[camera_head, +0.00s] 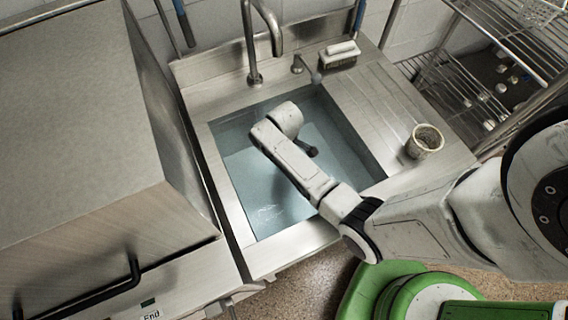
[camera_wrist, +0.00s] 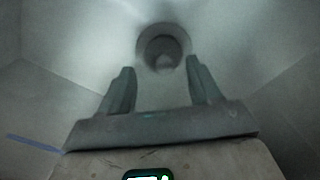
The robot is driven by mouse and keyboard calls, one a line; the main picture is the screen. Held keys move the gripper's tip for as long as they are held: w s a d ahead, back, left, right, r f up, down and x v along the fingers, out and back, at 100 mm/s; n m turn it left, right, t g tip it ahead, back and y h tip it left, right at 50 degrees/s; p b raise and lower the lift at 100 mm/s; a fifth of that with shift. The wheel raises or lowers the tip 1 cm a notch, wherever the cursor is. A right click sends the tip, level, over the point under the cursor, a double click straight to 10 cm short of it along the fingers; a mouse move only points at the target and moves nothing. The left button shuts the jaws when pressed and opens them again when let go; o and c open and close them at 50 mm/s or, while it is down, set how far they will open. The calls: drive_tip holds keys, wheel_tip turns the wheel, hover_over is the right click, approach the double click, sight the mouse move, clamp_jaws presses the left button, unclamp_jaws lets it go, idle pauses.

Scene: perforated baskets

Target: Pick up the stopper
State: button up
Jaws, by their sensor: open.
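A dark round stopper (camera_wrist: 162,48) shows in the wrist view, inside a paler ring at the bottom of the sink. My gripper (camera_wrist: 160,66) is open, with one finger on each side below the stopper in the picture. Nothing is held between the fingers. Whether the fingertips reach down to the stopper is hard to tell. In the head view, my arm reaches down into the sink basin (camera_head: 238,180), which appears to hold bluish water. The stopper is not visible there, and my gripper is mostly hidden by the arm.
A faucet (camera_head: 254,45) rises behind the basin. A brush (camera_head: 339,55) lies at the back right of the counter. A cup (camera_head: 425,141) stands on the right drainboard. A large metal machine (camera_head: 75,110) borders the left side. A wire rack (camera_head: 500,50) is at the right.

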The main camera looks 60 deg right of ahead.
drive_tip(key=shift+f, duration=1.5)
clamp_jaws()
